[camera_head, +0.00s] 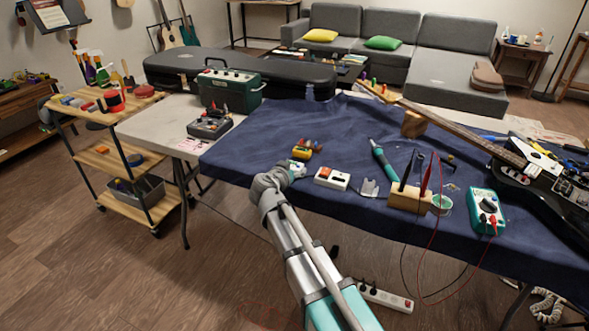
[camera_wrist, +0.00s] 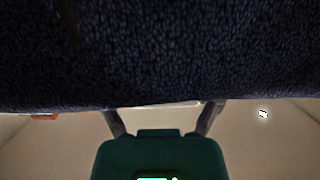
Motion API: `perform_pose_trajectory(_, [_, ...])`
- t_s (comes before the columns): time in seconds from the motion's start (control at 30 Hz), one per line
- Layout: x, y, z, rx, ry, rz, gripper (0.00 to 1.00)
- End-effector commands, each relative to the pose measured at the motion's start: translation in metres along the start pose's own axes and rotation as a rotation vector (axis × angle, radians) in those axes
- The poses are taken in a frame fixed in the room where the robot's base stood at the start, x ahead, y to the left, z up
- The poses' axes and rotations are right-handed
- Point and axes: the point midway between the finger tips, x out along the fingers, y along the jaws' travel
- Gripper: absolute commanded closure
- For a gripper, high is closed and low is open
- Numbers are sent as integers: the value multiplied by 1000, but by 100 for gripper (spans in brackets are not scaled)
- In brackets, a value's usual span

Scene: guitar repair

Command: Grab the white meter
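A small white box with red and dark details (camera_head: 332,178) lies on the blue cloth near the front edge of the table. A teal meter with a white face and a dial (camera_head: 486,212) lies farther right, with red and black leads. I cannot tell for sure which is the white meter. My gripper (camera_head: 297,170) is at the cloth's front edge, left of the white box and apart from it. In the wrist view my gripper's two fingers (camera_wrist: 162,108) are spread, and dark cloth fills the upper half. Their tips are partly hidden; no held object shows.
A yellow item (camera_head: 302,152) sits just behind my gripper. A wooden block with probes (camera_head: 409,197), a teal pen-like tool (camera_head: 383,160) and a guitar (camera_head: 545,180) lie to the right. A grey box (camera_head: 210,124) stands left on bare table. Leads hang over the front edge.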

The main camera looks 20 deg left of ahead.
Motion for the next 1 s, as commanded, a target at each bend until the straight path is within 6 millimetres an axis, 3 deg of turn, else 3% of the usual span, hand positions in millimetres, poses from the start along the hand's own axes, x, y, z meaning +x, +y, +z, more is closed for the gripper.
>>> perform_pose_trajectory(0.03, [0, 0, 0, 0, 0, 0, 52])
perform_pose_trajectory(0.13, [0, 0, 0, 0, 0, 0, 70])
perform_pose_trajectory(0.63, [-2, 0, -6, 0, 0, 0, 70])
perform_pose_trajectory(1.0, [-10, 0, -34, 0, 0, 1, 70])
